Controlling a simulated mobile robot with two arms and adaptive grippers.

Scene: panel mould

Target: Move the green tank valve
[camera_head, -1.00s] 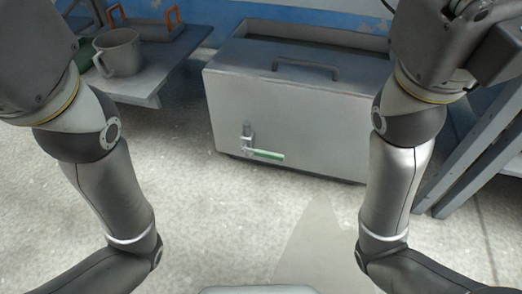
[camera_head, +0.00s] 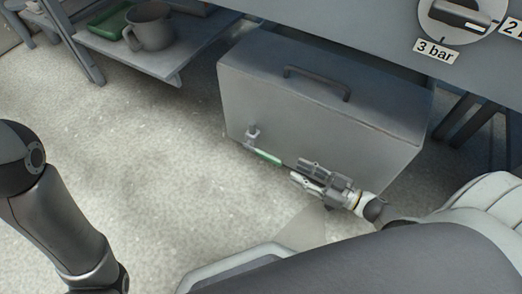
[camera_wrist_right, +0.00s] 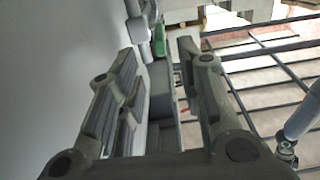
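The green tank valve (camera_head: 265,156) is a lever low on the front of a grey tank (camera_head: 275,115). It extends to the right from a small metal fitting (camera_head: 252,134). My right gripper (camera_head: 296,172) is just right of the lever's free end. In the right wrist view the green lever (camera_wrist_right: 159,40) shows beyond the gap between the two spread fingers of my right gripper (camera_wrist_right: 157,52). The fingers are open and hold nothing; I cannot tell whether a fingertip touches the lever. My left arm is at the left, but its gripper is out of frame.
The tank has a lid with a dark handle (camera_head: 318,80). A grey shelf (camera_head: 150,62) at upper left holds a metal mug (camera_head: 150,27) and a green tray (camera_head: 108,24). A panel with a knob (camera_head: 460,14) overhangs at upper right. The floor left of the tank is clear.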

